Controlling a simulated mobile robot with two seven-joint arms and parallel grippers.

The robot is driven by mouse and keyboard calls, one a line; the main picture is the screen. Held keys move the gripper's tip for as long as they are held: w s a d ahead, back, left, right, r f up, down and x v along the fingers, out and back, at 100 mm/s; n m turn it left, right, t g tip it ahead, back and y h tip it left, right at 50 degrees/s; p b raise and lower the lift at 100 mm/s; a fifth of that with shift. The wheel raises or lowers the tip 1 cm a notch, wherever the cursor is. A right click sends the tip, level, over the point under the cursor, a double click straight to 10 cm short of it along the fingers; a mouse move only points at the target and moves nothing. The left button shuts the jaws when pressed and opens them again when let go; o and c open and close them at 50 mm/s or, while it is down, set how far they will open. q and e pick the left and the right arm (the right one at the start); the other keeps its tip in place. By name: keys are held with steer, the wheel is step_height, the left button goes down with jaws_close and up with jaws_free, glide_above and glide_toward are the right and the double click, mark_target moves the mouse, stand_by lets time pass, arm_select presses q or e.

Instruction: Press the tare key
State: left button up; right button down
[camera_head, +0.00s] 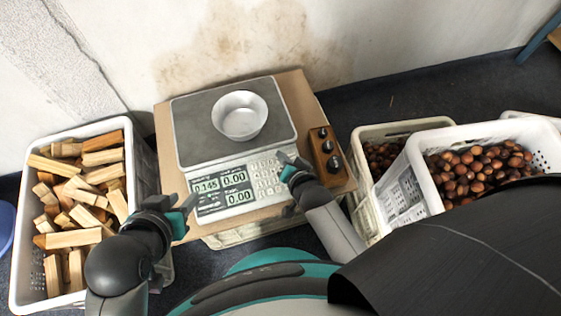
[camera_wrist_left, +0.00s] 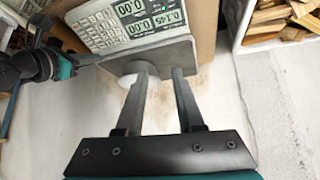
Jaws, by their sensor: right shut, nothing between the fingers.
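The tare key's label is too small to read. My right gripper (camera_head: 284,159) is shut and empty, its tips at the keypad's upper right corner; contact cannot be told. My left gripper (camera_head: 181,204) is open and empty, just left of the displays. The keypad also shows in the left wrist view (camera_wrist_left: 97,27).
A wooden block with metal weights (camera_head: 327,152) stands right of the scale, close to my right gripper. A white crate of wood pieces (camera_head: 25,275) is at left. Crates of chestnuts (camera_head: 421,177) are at right. A wall closes the back.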

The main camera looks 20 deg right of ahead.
steer(key=shift+w+f, duration=0.1)
steer(key=shift+f, duration=0.15)
steer(key=shift+w+f+b, duration=0.15)
steer(key=shift+f+b, duration=0.25)
steer(key=shift+f, duration=0.1)
steer(key=shift+w+f+b, duration=0.15)
steer(key=shift+f+b, duration=0.2)
steer(key=shift+f, duration=0.05)
arm_select(q)
steer(key=shift+w+d+r+t+h, duration=0.1)
steer(key=shift+w+d+t+h, duration=0.35)
steer(key=shift+d+t, duration=0.3)
steer(key=shift+w+d+r+t+h, duration=0.1)
steer(key=shift+w+d+t+h, duration=0.3)
steer(key=shift+d+t, duration=0.3)
steer(key=shift+w+d+r+t+h, duration=0.1)
steer(key=shift+w+d+t+h, duration=0.35)
steer(key=shift+d, duration=0.45)
arm_select(e)
steer(key=shift+f, duration=0.15)
arm_select(q)
steer(key=shift+f, duration=0.15)
arm_select(e)
steer(key=shift+w+f, duration=0.1)
steer(key=shift+f, duration=0.05)
